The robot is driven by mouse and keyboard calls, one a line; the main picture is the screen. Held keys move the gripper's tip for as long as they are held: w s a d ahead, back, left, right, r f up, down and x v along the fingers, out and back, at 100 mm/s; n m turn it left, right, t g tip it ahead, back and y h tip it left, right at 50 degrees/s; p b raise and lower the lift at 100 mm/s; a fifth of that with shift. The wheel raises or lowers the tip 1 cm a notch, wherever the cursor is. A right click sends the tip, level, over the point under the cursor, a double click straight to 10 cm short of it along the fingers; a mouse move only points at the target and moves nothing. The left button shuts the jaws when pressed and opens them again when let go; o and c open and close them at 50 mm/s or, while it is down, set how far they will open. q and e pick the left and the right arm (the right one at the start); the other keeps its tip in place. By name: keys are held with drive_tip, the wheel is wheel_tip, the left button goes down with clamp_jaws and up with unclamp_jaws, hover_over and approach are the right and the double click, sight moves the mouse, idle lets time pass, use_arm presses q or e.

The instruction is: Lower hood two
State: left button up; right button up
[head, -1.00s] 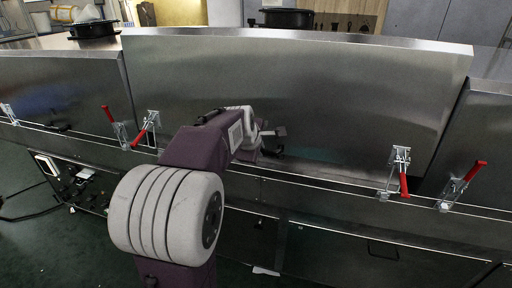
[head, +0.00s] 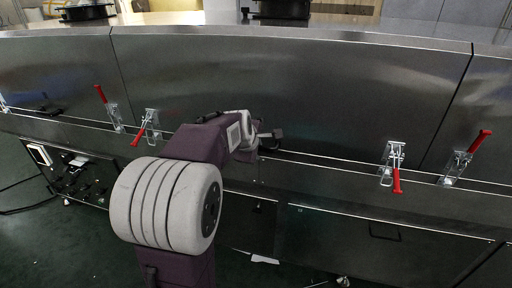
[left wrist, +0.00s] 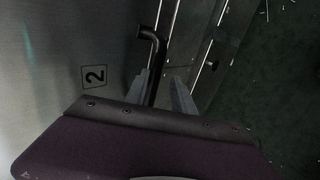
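Hood two (head: 320,85) is the wide steel hood in the middle of the head view. Its top and side edges look level with the neighbouring hoods, with thin seams between. In the left wrist view its face (left wrist: 60,40) carries a "2" label. My left gripper (head: 270,138) is at the hood's lower edge. In the left wrist view its two fingers (left wrist: 160,90) stand apart on either side of a dark bent handle (left wrist: 155,60), with a visible gap on the right. Its contact with the handle is unclear. My right gripper is out of view.
Red-handled latches (head: 148,124) and (head: 394,160) sit near hood two's lower corners, handles pointing down. Neighbouring hoods' latches (head: 113,112) and (head: 460,162) have handles up. A lower cabinet (head: 380,245) runs below; dark green floor lies in front.

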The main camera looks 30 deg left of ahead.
use_arm(q)
drive_tip(key=shift+o, duration=1.1)
drive_tip(key=shift+s+f, duration=0.1)
drive_tip(key=shift+f, duration=0.65)
drive_tip(key=shift+r, duration=0.1)
drive_tip(key=p+v, duration=0.3)
drive_tip(key=v, duration=0.6)
drive_tip(key=shift+r, duration=0.2)
